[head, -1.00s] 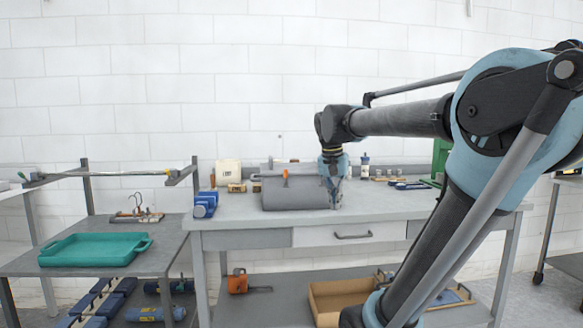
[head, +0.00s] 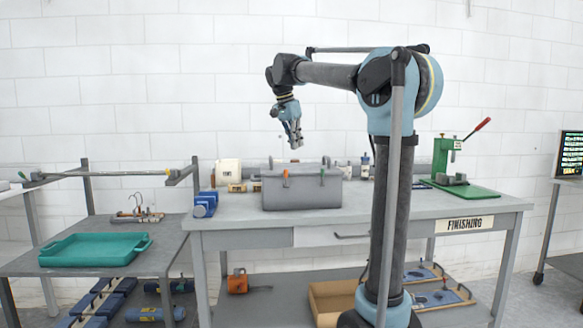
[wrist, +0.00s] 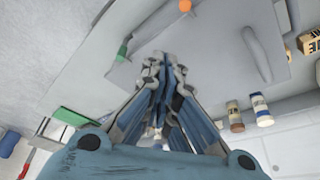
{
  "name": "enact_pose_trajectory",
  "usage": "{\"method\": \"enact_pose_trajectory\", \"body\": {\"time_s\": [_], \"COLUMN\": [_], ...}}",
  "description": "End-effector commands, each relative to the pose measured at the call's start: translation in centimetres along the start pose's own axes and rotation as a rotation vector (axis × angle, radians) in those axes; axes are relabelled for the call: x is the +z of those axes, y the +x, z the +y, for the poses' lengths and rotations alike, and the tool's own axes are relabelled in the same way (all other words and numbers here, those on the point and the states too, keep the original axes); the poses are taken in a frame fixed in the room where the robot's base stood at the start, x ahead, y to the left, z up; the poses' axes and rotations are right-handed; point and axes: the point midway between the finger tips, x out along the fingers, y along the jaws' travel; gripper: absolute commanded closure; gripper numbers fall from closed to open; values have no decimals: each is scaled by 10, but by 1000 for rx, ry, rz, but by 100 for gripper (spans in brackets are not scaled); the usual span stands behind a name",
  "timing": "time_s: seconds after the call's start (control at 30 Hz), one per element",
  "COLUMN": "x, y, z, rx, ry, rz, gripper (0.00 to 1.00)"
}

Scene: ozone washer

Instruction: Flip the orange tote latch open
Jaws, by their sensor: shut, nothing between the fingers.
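The grey tote (head: 302,195) sits on the workbench. Its orange latch (head: 285,178) is a small upright tab on the left of the front edge. A green latch (head: 322,177) is on the right of that edge. My gripper (head: 294,146) is raised above the tote, shut and empty, apart from both latches. In the wrist view the shut fingers (wrist: 165,60) hang over the grey lid (wrist: 200,45). The orange latch (wrist: 185,5) is at the top edge, partly cut off, and the green latch (wrist: 122,52) is left of the fingers.
A blue item (head: 205,204) stands left of the tote. Small boxes and bottles stand behind it. A green press (head: 447,160) is at the right of the workbench (head: 400,208). A teal tray (head: 95,249) lies on the left table.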

Motion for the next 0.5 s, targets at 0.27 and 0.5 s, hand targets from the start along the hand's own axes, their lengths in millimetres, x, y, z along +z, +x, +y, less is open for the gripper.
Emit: {"method": "enact_pose_trajectory", "body": {"time_s": [0.27, 0.5], "x": [-2, -2], "y": [-8, -8], "z": [-16, -15], "rx": [3, 2], "ry": [33, 33], "rz": [9, 9], "gripper": [100, 100]}}
